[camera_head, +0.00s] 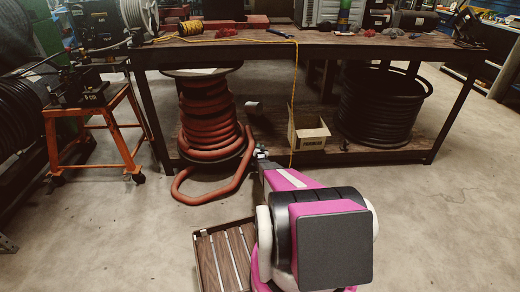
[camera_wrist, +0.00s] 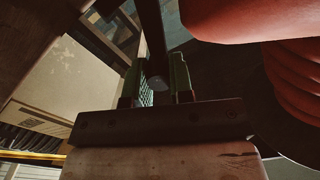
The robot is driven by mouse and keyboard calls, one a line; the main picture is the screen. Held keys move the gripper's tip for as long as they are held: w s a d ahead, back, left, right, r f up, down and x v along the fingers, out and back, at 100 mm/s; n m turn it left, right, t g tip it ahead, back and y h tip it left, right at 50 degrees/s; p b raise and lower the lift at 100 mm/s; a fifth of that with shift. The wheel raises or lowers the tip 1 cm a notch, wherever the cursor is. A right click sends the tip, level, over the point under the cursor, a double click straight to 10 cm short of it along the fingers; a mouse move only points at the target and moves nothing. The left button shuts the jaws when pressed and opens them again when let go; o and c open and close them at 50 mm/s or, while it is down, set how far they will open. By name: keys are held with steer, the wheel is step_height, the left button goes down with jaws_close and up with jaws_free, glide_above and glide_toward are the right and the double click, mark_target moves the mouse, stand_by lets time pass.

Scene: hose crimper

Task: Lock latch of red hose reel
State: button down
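The red hose reel (camera_head: 208,110) stands under the workbench on the left, with a loose loop of red hose on the floor in front. In the wrist view, thick red hose coils (camera_wrist: 245,20) fill the upper right. My gripper (camera_head: 261,153) is low, just right of the coils in the head view. In the wrist view my gripper (camera_wrist: 157,82) shows two green-padded fingers standing apart. A dark bar (camera_wrist: 152,40) with a rounded grey end reaches down between them. I cannot tell whether it is the latch or whether the fingers touch it. No latch is clearly visible in the head view.
The workbench (camera_head: 330,46) spans above, with a lower shelf (camera_head: 375,156) behind my gripper. An open cardboard box (camera_head: 308,136) and a black hose coil (camera_head: 382,105) sit to the right. An orange stand (camera_head: 95,135) is at left. The right floor is clear.

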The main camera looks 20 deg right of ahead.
steer(key=shift+w+a+r+n, duration=0.15)
steer(key=shift+a+n, duration=0.25)
steer(key=shift+n, duration=0.4)
steer(key=c, duration=1)
jaws_free()
steer(key=shift+d+m, duration=0.3)
steer(key=shift+m, duration=0.3)
steer(key=v, duration=1)
steer(key=shift+w+d, duration=0.15)
steer(key=shift+d, duration=0.05)
